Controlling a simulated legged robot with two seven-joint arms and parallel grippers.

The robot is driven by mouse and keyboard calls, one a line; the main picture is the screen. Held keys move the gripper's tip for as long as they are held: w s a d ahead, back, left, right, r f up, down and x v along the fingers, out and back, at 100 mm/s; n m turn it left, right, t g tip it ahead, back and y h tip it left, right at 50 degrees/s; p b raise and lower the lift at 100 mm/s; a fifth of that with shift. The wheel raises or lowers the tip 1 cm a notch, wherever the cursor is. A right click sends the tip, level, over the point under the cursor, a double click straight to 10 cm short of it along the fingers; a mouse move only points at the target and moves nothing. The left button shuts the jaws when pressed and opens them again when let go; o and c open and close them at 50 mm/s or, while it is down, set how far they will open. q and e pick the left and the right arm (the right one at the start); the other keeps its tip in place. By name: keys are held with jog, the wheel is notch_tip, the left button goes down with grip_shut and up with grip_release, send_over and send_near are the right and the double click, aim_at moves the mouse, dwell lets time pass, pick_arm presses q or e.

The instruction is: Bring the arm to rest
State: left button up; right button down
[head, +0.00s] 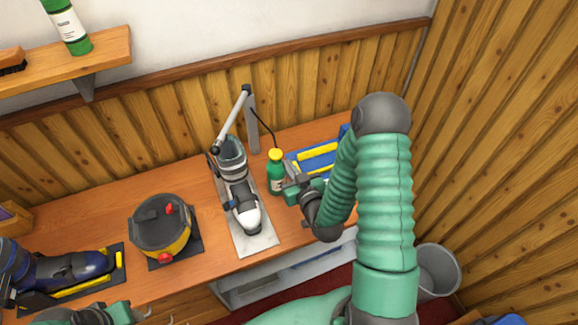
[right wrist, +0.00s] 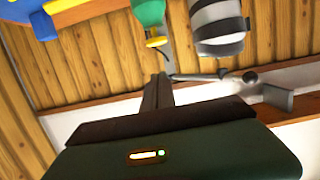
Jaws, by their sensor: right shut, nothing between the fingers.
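My right arm comes in from the right in the head view. Its gripper (head: 289,190) is shut and empty, low over the bench (head: 90,215). It is just right of a green bottle with a yellow cap (head: 276,172); I cannot tell whether they touch. In the right wrist view the dark gripper housing (right wrist: 170,150) fills the bottom, and the bottle (right wrist: 149,14) shows at the top. My left arm shows only in part at the bottom left edge of the head view, and its finger state is unclear.
A grey-white ski boot (head: 240,195) stands on a plate beside a post with a jointed arm (head: 249,118). Blue and yellow trays (head: 318,155) lie behind the right gripper. A round yellow-black device (head: 160,226) and a dark blue boot (head: 70,268) are left. A bin (head: 438,270) stands right.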

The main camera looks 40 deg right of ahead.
jog(key=shift+d, duration=0.1)
jog(key=s+a+f+n+g+y+b, duration=0.3)
jog(key=a+f+g+b, duration=0.3)
jog(key=a+f+b, duration=0.25)
jog(key=s+a+g+b, duration=0.3)
jog(key=s+a+g, duration=0.2)
jog(key=s, duration=0.6)
jog(key=shift+s+a+f+g+y, duration=0.2)
jog(key=shift+s+a+g+y, duration=0.15)
jog(key=shift+g, duration=0.25)
jog(key=shift+s+a+r, duration=0.1)
jog(key=shift+s+a, duration=0.05)
jog(key=shift+a, duration=0.2)
jog(key=c, duration=2.1)
grip_release()
jog(key=shift+d, duration=0.1)
jog(key=shift+c, duration=0.2)
